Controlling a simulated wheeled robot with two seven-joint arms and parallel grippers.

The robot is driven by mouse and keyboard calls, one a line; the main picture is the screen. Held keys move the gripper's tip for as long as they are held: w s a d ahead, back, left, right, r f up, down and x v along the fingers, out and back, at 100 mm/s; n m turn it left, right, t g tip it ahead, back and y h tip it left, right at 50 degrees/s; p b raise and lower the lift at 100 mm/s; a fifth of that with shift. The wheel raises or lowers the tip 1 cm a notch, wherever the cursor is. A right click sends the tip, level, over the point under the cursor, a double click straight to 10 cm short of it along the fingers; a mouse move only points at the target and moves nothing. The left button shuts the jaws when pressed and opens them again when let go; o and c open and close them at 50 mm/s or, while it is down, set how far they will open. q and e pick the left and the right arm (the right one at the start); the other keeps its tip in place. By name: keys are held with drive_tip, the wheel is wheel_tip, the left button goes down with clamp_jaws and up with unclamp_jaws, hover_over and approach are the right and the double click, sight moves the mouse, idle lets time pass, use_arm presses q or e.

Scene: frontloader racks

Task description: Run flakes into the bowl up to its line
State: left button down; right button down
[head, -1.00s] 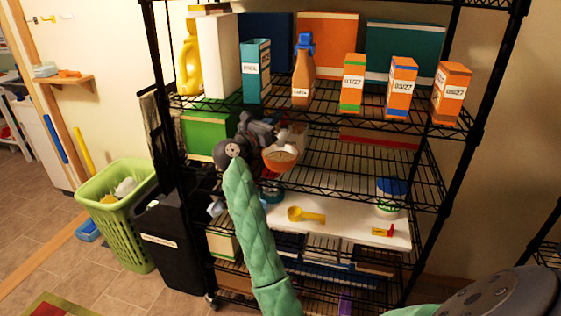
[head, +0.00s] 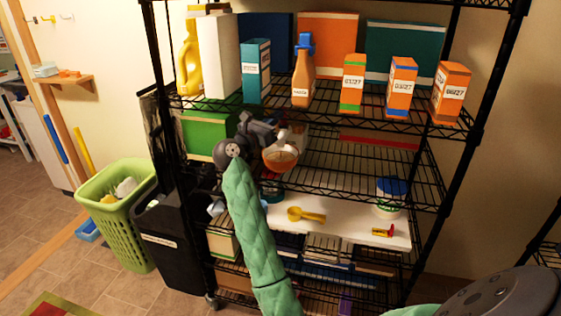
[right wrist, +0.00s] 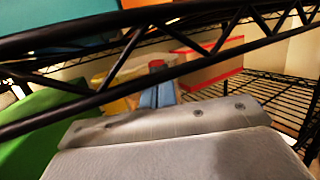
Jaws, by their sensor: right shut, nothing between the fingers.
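My right gripper (head: 274,134) reaches into the middle shelf at its left side. Its grey body hides much of what is behind it. In the right wrist view its blue fingers (right wrist: 156,95) are shut with nothing between them, close to a small red part (right wrist: 156,65). A round orange-brown bowl-like thing (head: 281,158) with a pale band shows just below the gripper in the head view. I cannot tell how full it is. No flake dispenser shows clearly; the gripper and arm may hide it. My left gripper is not in view.
The black wire rack's shelf bar (right wrist: 130,50) crosses close above my right gripper. A green box (head: 203,135) stands left of it. Several orange cartons (head: 402,85) stand on the shelf above. Below are a yellow scoop (head: 305,215) and blue-lidded tub (head: 390,197).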

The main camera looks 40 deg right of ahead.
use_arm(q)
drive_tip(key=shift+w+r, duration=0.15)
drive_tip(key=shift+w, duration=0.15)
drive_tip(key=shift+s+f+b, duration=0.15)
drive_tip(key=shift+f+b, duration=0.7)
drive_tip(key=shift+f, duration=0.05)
use_arm(e)
drive_tip(key=s+a, duration=0.3)
drive_tip(key=a, duration=0.1)
drive_tip(key=shift+s+a, duration=0.25)
drive_tip(key=shift+s, duration=0.15)
idle(0.6)
